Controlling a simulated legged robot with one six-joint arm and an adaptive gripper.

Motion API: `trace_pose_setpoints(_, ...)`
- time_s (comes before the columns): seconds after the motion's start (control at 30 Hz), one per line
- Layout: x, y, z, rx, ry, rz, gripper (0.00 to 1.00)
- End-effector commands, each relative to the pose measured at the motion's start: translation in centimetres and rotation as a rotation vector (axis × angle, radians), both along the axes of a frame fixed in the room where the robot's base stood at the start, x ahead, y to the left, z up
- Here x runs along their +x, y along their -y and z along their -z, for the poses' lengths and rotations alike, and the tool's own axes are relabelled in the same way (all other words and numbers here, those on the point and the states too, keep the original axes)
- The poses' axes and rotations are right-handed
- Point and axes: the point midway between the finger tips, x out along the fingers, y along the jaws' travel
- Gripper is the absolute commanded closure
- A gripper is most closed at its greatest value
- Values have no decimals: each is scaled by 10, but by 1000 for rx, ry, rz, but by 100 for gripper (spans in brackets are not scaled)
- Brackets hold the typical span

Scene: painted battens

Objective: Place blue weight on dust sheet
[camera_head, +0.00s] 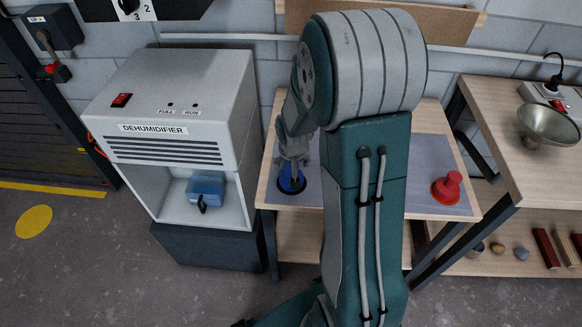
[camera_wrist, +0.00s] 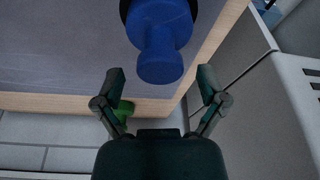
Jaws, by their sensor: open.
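The blue weight (camera_head: 290,183) stands upright at the left end of the bench, on a dark round base. In the wrist view the blue weight (camera_wrist: 160,42) shows its narrower knob pointing toward my gripper (camera_wrist: 162,82). My gripper is open, its two fingers apart on either side just short of the knob, and holds nothing. In the head view my gripper (camera_head: 293,160) is directly above the blue weight and partly hides it. A flat grey-violet sheet (camera_head: 424,160), which looks like the dust sheet, covers much of the bench top, also under the blue weight.
A red weight (camera_head: 446,189) stands on the sheet's right part. A green object (camera_wrist: 125,109) shows partly behind a finger. The dehumidifier (camera_head: 180,105), with a blue container (camera_head: 206,190), stands close left of the bench. My arm hides the bench's middle. Another bench (camera_head: 530,180) is at right.

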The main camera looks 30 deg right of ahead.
Motion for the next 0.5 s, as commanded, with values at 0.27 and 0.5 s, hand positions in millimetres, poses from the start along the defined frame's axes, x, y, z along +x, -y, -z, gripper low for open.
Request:
trace_pose_setpoints(0.27,-12,-5,-51,-1,5,0,9)
trace_pose_setpoints(0.5,-20,-9,-82,-1,2,-2,9)
